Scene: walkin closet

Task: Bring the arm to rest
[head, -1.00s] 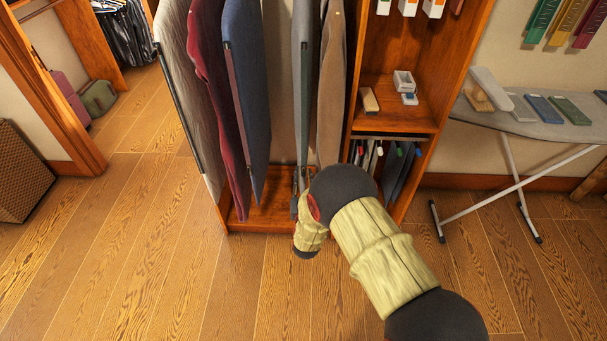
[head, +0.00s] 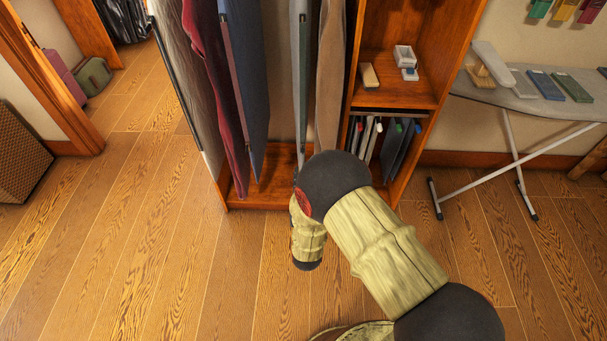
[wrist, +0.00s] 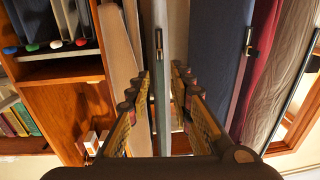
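My arm (head: 375,240) reaches from the lower right of the head view toward the hanging section of the wooden closet unit. My gripper (wrist: 161,74) shows in the wrist view with its two fingers spread apart, so it is open. A thin grey-green hanging panel (wrist: 160,60) appears in the gap between the fingers; I see no finger touching it, and its depth is hard to tell. In the head view, the gripper is mostly hidden behind my dark wrist joint.
Hanging garments, one dark red (head: 210,80) and one blue (head: 246,90), hang left of the grey-green panel. A shelf (head: 400,90) with small boxes stands right of them. An ironing board (head: 480,112) stands farther right. The wooden floor (head: 130,250) at left is clear.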

